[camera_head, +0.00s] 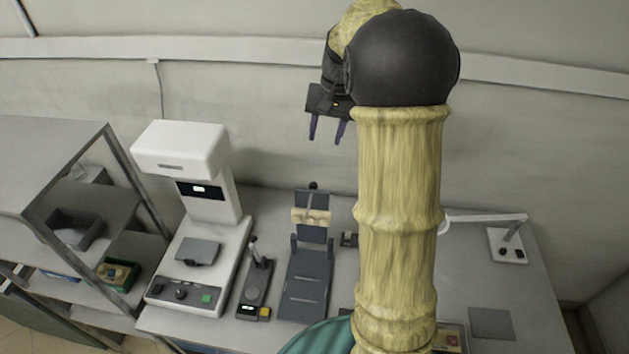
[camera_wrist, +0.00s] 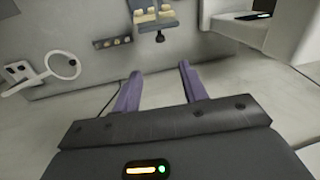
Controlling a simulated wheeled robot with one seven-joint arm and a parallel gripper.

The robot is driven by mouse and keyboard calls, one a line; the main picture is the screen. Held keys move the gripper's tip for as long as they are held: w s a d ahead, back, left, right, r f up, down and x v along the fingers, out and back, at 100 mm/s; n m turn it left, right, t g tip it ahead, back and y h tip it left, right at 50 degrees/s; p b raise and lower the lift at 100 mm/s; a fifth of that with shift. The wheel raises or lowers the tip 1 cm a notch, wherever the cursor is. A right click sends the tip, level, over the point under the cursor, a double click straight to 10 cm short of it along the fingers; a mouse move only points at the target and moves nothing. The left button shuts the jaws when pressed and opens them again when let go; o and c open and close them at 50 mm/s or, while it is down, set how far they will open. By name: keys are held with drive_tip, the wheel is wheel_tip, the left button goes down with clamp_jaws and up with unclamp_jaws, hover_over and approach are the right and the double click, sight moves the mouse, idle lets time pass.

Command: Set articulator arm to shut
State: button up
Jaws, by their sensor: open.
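The articulator is a dark blue-grey device on the bench. Its flat base (camera_head: 304,286) lies toward the front, and its upper arm (camera_head: 312,232) stands raised at the back, with tan pieces (camera_head: 311,216) and a dark knob (camera_head: 313,186) at its top. In the wrist view part of the articulator (camera_wrist: 150,27) shows at the top edge, cut off by the frame. My gripper (camera_head: 325,139) is open and empty, with two purple fingers pointing down. It is high above the back of the bench, apart from the articulator. Its fingers also show in the wrist view (camera_wrist: 160,72).
A white machine (camera_head: 181,160) and a small dark device with a lever (camera_head: 257,284) stand left of the articulator. A small block (camera_head: 349,239) sits to its right. A ring-ended white arm on a stand (camera_head: 507,245) is at the right. The wall is close behind the bench.

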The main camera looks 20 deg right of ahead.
sight(314, 184)
drive_tip(key=f+p, duration=0.1)
drive_tip(key=f, duration=0.4)
drive_tip(key=a+f+p, duration=0.1)
drive_tip(key=f, duration=0.4)
drive_tip(key=w+a+f+p, duration=0.1)
drive_tip(key=f, duration=0.5)
drive_tip(key=shift+w+a+p, duration=0.1)
drive_tip(key=shift+a+p, duration=0.1)
drive_tip(key=shift+p, duration=0.15)
drive_tip(key=shift+f, duration=0.15)
clamp_jaws()
